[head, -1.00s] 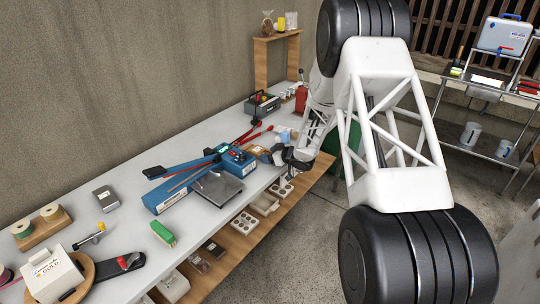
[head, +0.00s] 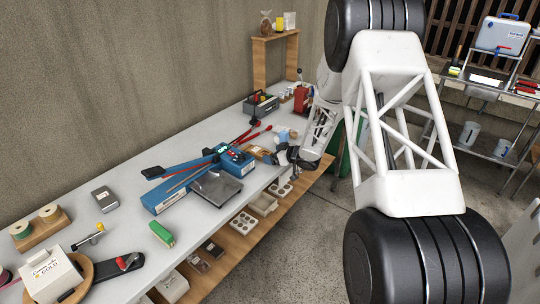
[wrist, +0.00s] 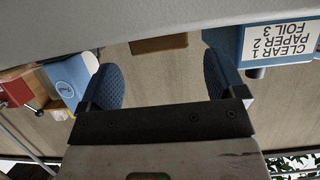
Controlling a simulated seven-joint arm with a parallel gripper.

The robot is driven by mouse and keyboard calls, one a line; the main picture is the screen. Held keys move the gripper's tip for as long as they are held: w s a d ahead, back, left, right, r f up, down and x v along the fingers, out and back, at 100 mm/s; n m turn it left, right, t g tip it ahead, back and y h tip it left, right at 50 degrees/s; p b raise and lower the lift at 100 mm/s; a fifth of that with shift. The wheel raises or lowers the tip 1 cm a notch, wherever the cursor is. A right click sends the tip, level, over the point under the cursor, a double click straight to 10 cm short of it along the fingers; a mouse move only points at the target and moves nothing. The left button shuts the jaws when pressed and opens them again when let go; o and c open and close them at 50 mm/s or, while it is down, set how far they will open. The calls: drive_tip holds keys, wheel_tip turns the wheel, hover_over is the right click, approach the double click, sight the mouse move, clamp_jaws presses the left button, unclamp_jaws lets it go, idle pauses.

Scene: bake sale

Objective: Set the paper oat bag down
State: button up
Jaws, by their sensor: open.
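My gripper (head: 296,161) is at the front edge of the grey bench, low beside the blue sealer. In the wrist view its two blue-padded fingers (wrist: 162,82) are apart with nothing between them. A brown item (head: 260,152) lies on the bench just left of my gripper. A brown block-like shape (wrist: 158,44) also shows beyond the fingers in the wrist view, which looks upside down. I cannot tell for sure whether either is the paper oat bag. A brown bag (head: 266,23) stands on the raised wooden shelf at the back.
The blue sealer (head: 236,159) with its label (wrist: 280,42) stands close to my gripper. A dark toolbox (head: 261,104) and a red device (head: 301,98) stand farther back. The lower wooden shelf (head: 235,243) holds trays.

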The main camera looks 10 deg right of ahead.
drive_tip(key=v, duration=0.9)
idle(0.5)
drive_tip(key=s+d+r+m+t+h, duration=0.1)
drive_tip(key=s+r+m+h, duration=0.15)
drive_tip(key=r, duration=0.45)
drive_tip(key=s+d+r+m+t+h, duration=0.1)
drive_tip(key=s+d+r+h, duration=0.2)
drive_tip(key=r, duration=0.4)
drive_tip(key=s+r+m+g+h, duration=0.25)
drive_tip(key=s+r+h, duration=0.25)
drive_tip(key=s+r, duration=0.5)
drive_tip(key=s+a+r+m+g, duration=0.1)
drive_tip(key=s+a+g, duration=0.2)
drive_tip(key=s, duration=1.6)
drive_tip(key=s+a+r+m+g, duration=0.1)
drive_tip(key=s+a+m+g, duration=0.1)
drive_tip(key=s, duration=1.7)
drive_tip(key=shift+s+a+g+y, duration=0.3)
drive_tip(key=shift+a+g+y, duration=0.15)
drive_tip(key=shift+a+g, duration=0.3)
